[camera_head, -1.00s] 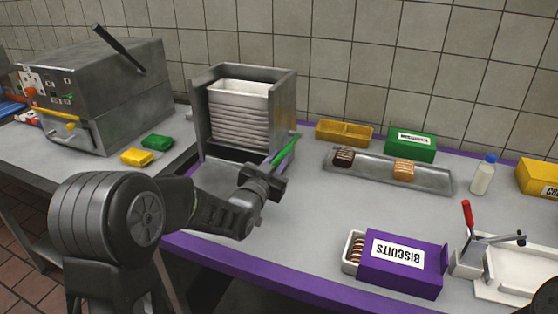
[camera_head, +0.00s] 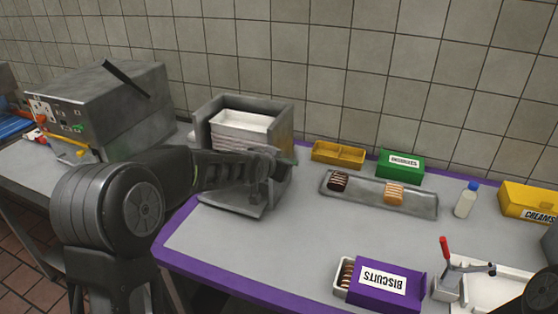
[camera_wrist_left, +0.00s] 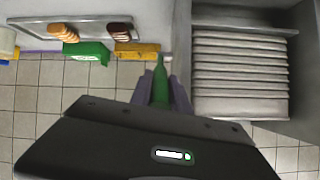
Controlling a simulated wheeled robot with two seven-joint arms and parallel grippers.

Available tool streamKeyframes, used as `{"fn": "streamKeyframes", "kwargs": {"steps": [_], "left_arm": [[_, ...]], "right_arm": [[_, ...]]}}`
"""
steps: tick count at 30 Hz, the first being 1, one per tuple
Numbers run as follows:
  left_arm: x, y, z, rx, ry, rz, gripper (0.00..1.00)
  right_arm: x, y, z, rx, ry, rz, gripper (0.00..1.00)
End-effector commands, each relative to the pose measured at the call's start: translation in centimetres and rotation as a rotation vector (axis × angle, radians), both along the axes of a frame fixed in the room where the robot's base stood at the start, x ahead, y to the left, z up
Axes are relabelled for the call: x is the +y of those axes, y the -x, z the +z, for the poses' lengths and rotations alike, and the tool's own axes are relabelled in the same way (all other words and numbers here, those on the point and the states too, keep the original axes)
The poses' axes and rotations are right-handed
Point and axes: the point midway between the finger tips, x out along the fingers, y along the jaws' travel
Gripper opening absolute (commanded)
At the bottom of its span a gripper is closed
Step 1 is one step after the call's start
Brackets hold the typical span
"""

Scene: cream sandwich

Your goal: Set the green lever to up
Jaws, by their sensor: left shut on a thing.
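The green lever (camera_wrist_left: 160,82) shows in the left wrist view between the two fingers of my left gripper (camera_wrist_left: 163,90), which is shut on it. In the head view the gripper (camera_head: 284,160) is at the right side of a grey metal dispenser (camera_head: 204,125), and it hides the lever there. The dispenser holds a stack of white trays (camera_head: 240,121); the stack also shows in the left wrist view (camera_wrist_left: 240,75), to the right of the gripper.
A metal tray (camera_head: 365,197) with two biscuits lies right of the dispenser. Behind it are a yellow box (camera_head: 338,153) and a green box (camera_head: 400,163). A purple biscuit box (camera_head: 385,287) and a red-handled device (camera_head: 447,285) stand in front. The middle counter is clear.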

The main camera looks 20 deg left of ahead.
Motion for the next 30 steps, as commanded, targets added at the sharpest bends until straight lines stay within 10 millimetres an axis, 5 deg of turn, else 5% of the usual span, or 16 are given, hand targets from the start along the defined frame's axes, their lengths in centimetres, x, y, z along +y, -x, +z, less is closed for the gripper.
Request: {"fn": "streamKeyframes", "kwargs": {"steps": [18, 19, 26, 30], "left_arm": [[-0.07, -0.78, 1.06, 0.068, -0.003, 0.000, 0.00], [-0.07, -0.78, 1.06, 0.068, -0.003, 0.000, 0.24], [-0.02, -0.75, 0.99, 0.070, -0.005, 0.001, 0.42], [0.07, -0.75, 1.00, 0.070, -0.004, 0.002, 0.43]], "right_arm": [[-0.10, 0.24, 1.39, 0.007, 0.004, -0.002, 0.58], [-0.09, 0.24, 1.40, 0.007, 0.004, -0.002, 0.58], [-0.08, 0.24, 1.41, 0.007, 0.004, -0.002, 0.58], [-0.08, 0.23, 1.41, 0.007, 0.004, -0.002, 0.58]]}}
